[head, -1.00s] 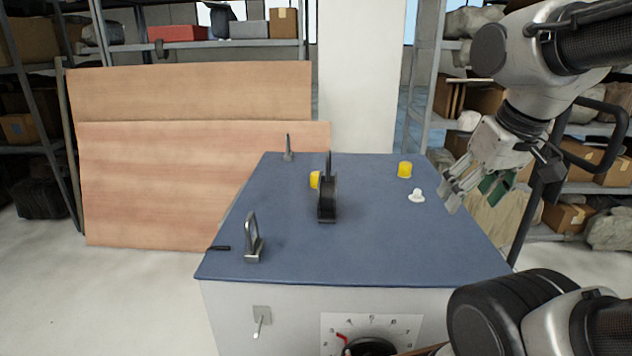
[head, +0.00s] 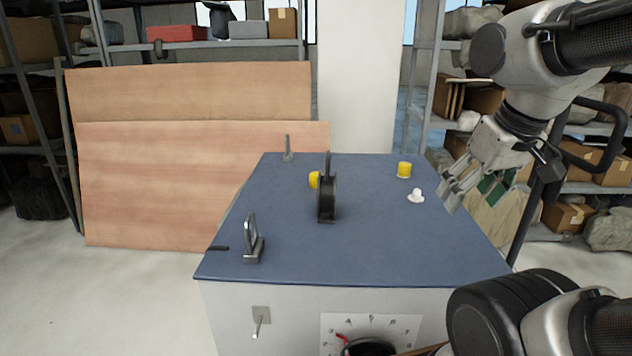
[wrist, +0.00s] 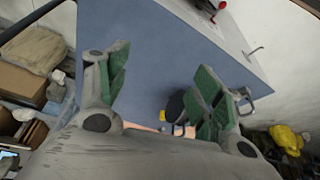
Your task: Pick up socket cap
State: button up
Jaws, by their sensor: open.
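A small white flanged cap (head: 416,196) stands on the blue tabletop (head: 380,245), near its right edge in the head view. A yellow cap (head: 404,170) stands just behind it. A second yellow piece (head: 314,180) is partly hidden by a black reel. I cannot tell from the frames which of these is the socket cap. My gripper (head: 467,190) is open and empty, to the right of the white cap and above the table's right edge.
The black reel on a stand (head: 327,197) is mid-table. A metal upright clamp (head: 252,240) stands front left and a thin post (head: 288,150) back left. Wooden panels (head: 180,180) lean behind left. The front right tabletop is clear.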

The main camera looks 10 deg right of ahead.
aim_at(313, 176)
jog(key=j+u, duration=0.45)
jog(key=i+j+u, duration=0.3)
jog(key=j+u, duration=0.15)
jog(key=j, duration=0.2)
jog(key=i+j+u, duration=1.15)
jog(key=i+u, duration=0.2)
jog(key=i+z, duration=0.25)
jog(key=i, duration=0.15)
jog(key=i+j+z, duration=0.2)
jog(key=i, duration=0.2)
jog(key=i+l+z, duration=0.15)
jog(key=z, duration=0.25)
jog(key=i+z, duration=0.6)
jog(key=z, duration=0.2)
jog(key=i+z, duration=0.25)
jog(key=z, duration=0.15)
jog(key=i+z, duration=0.35)
jog(key=i, duration=0.2)
jog(key=i+z, duration=0.35)
jog(key=i, duration=0.25)
jog(key=i+z, duration=0.35)
jog(key=i+j+z, duration=0.15)
jog(key=i+z, duration=0.3)
jog(key=z, duration=0.3)
jog(key=i+z, duration=0.15)
jog(key=z, duration=0.2)
jog(key=i+z, duration=0.1)
jog(key=z, duration=0.3)
jog(key=i+j+z, duration=0.1)
jog(key=z, duration=0.3)
